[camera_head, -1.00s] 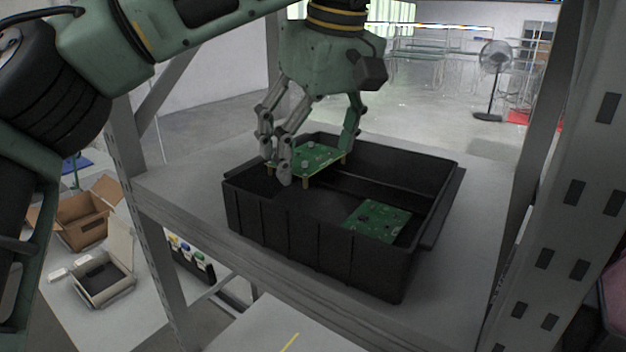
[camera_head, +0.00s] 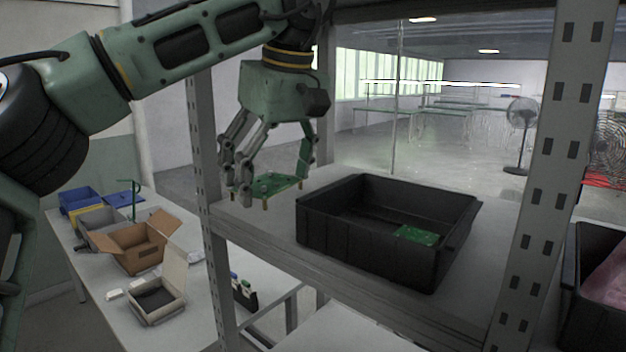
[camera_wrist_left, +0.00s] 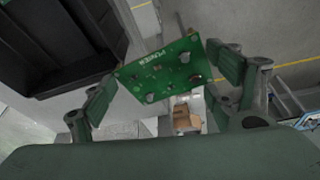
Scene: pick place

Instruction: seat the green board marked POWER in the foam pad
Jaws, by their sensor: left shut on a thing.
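My left gripper (camera_head: 272,180) is shut on a green circuit board (camera_head: 262,188), holding it by opposite edges in the air, left of the black bin. The left wrist view shows the board (camera_wrist_left: 158,74) between the fingers, with white POWER lettering near its top edge. In the head view, a small open carton (camera_head: 172,306) stands on the lower left table with a dark grey pad (camera_head: 155,298) inside, which looks like the foam pad. Its slots are too small to make out. My right gripper is not in view.
The black bin (camera_head: 330,240) stands on the grey shelf (camera_head: 275,232) with another green board (camera_head: 417,235) inside. A rack post (camera_head: 207,190) stands between shelf and table. A brown carton (camera_head: 140,258) and blue bin (camera_head: 78,200) are behind the small carton.

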